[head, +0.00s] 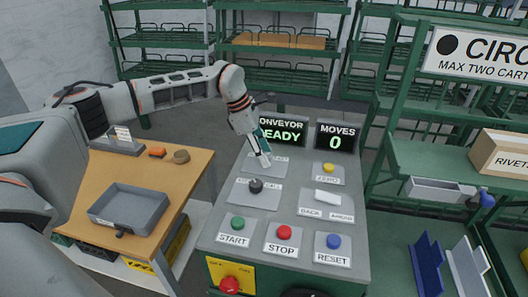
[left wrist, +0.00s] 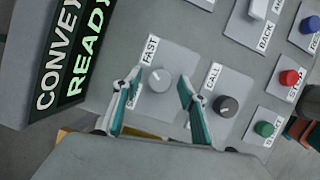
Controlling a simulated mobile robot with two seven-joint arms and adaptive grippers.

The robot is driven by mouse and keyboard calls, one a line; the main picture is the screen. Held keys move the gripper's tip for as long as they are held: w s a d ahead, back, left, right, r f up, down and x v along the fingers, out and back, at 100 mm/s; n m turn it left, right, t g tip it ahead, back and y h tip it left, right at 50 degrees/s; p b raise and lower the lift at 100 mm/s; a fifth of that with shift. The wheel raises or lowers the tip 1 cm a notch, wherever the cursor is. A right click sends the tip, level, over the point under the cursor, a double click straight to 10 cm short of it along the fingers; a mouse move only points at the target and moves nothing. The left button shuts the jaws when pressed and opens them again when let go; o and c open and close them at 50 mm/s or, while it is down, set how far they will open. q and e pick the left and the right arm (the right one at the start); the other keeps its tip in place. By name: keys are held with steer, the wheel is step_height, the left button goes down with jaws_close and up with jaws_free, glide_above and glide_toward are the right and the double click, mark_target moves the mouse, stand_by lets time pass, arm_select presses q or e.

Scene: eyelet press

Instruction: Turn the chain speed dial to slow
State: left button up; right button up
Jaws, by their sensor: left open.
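The chain speed dial, a light grey round knob (left wrist: 160,80) on a grey plate, shows in the left wrist view with the word FAST at one side. The rest of its label is hidden behind a finger. My left gripper (left wrist: 159,76) is open, with one finger on each side of this knob. Whether the fingers touch it I cannot tell. My right gripper is not in view.
A black knob (left wrist: 228,106) sits close beside the left gripper. The panel also has a green START button (head: 238,222), red STOP button (head: 284,232), blue RESET button (head: 333,241), yellow button (head: 328,168) and white rocker (head: 328,197). The CONVEYOR READY display (head: 284,133) stands behind.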

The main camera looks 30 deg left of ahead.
arm_select(q)
steer(key=c, duration=1.1)
